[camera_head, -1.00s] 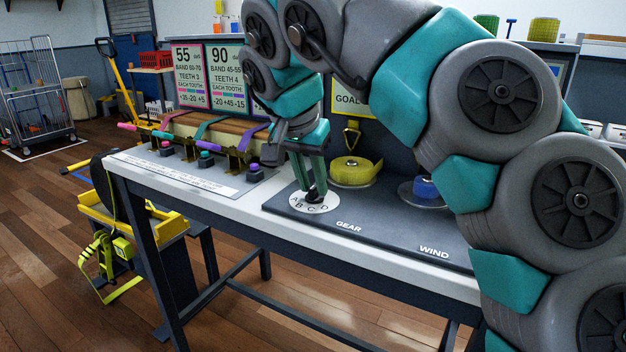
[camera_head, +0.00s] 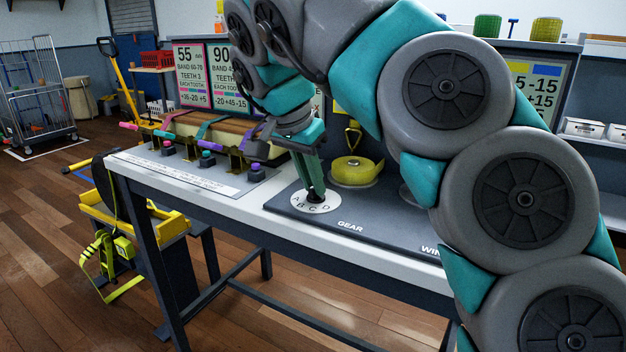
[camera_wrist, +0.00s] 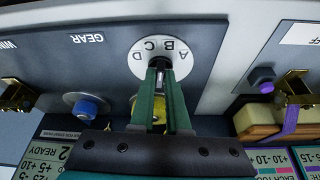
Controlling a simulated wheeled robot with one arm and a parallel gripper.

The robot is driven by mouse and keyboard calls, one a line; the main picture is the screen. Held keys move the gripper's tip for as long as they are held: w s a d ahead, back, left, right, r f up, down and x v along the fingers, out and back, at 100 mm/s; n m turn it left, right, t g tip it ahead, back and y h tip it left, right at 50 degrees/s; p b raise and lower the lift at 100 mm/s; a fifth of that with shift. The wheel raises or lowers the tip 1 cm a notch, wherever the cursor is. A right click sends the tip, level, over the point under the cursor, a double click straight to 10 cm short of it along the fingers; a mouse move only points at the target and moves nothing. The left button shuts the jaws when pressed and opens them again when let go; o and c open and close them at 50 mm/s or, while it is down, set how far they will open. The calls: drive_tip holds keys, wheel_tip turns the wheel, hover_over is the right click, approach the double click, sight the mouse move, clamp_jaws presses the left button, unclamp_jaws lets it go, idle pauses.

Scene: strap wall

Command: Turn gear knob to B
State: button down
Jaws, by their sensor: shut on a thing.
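The gear knob (camera_wrist: 159,63) is a small dark knob at the middle of a white round dial (camera_head: 300,205) lettered A, B, C, D. The dial lies on the dark panel by the word GEAR. My gripper (camera_head: 315,197) points down onto the dial, its green fingers close together around the knob. In the wrist view my gripper (camera_wrist: 159,72) is shut on the knob, with the letters fanned beyond it. The fingers hide most of the knob, so I cannot tell which letter it points to.
A yellow strap roll (camera_head: 357,171) stands right behind the dial. A blue knob (camera_wrist: 86,107) sits on the panel by WIND. Several coloured buttons (camera_head: 255,168) and straps line the bench's left part. Number boards (camera_head: 190,75) stand behind. My arm covers the right side.

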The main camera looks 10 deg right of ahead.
drive_tip(key=shift+w+r+m+g, duration=0.15)
drive_tip(key=shift+m+g, duration=0.15)
drive_tip(key=shift+m, duration=0.7)
drive_tip(key=shift+h, duration=0.3)
drive_tip(key=c, duration=0.9)
unclamp_jaws()
drive_tip(key=shift+a, duration=0.1)
